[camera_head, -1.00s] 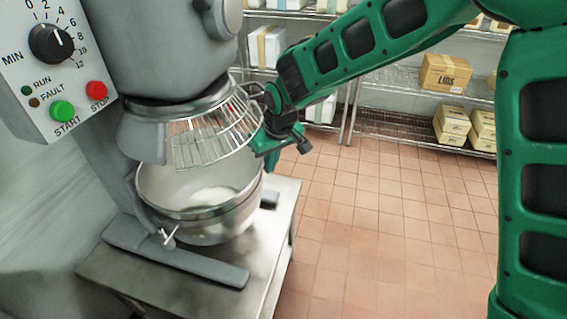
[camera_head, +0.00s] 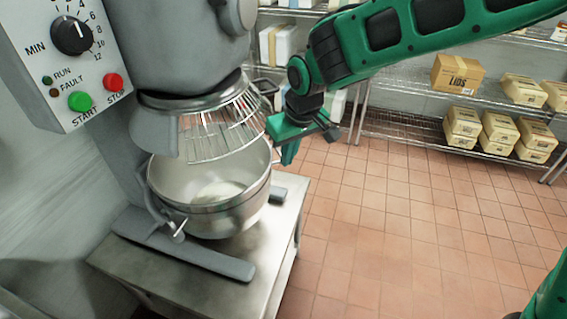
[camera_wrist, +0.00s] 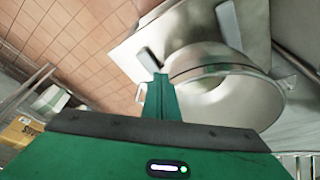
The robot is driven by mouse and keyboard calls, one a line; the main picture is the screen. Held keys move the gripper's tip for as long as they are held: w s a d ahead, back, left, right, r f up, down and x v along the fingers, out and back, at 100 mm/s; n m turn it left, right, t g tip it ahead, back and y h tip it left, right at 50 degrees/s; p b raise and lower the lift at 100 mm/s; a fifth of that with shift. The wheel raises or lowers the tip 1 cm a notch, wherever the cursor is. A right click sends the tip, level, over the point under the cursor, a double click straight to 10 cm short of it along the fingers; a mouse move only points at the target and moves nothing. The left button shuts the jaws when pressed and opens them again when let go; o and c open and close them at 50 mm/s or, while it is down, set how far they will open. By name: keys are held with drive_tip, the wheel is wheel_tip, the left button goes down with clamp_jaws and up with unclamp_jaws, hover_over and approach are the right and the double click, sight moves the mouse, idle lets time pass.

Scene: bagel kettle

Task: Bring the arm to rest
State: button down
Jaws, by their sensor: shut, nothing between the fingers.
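My green arm crosses the top right of the head view. My gripper (camera_head: 287,157) hangs just right of the mixer's wire guard and bowl rim, pointing down. In the wrist view its fingers (camera_wrist: 161,78) are together with nothing between them. The steel mixing bowl (camera_head: 222,212) sits on the mixer's stand with some pale stuff at its bottom. It also shows in the wrist view (camera_wrist: 250,103), beyond and right of the fingers. The wire guard (camera_head: 226,130) hangs over the bowl. I cannot tell whether the gripper touches either.
The grey mixer (camera_head: 185,45) has a control panel (camera_head: 75,65) with a dial, a green START and a red STOP button. It stands on a steel table (camera_head: 262,245). Wire shelves (camera_head: 410,130) with boxes line the back. The tiled floor (camera_head: 390,240) is clear.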

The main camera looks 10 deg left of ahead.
drive_tip(key=s+d+r+m+h, duration=0.1)
drive_tip(key=s+d+r+m, duration=0.1)
drive_tip(key=d, duration=0.9)
drive_tip(key=s+d+r+m+h, duration=0.1)
drive_tip(key=d+r+m, duration=0.15)
drive_tip(key=d, duration=0.85)
drive_tip(key=s+d+r+m+h, duration=0.1)
drive_tip(key=s+d+m, duration=0.15)
drive_tip(key=d, duration=0.85)
drive_tip(key=s+d+f+m+g, duration=0.1)
drive_tip(key=s+d+m, duration=0.2)
drive_tip(key=s+d, duration=0.4)
drive_tip(key=s+d+f+m+g+y, duration=0.1)
drive_tip(key=s+d+m, duration=0.3)
drive_tip(key=s, duration=0.9)
drive_tip(key=d, duration=0.3)
drive_tip(key=shift+d+g, duration=0.3)
drive_tip(key=shift+d, duration=0.05)
drive_tip(key=shift+w+f, duration=0.3)
drive_tip(key=shift+w, duration=0.25)
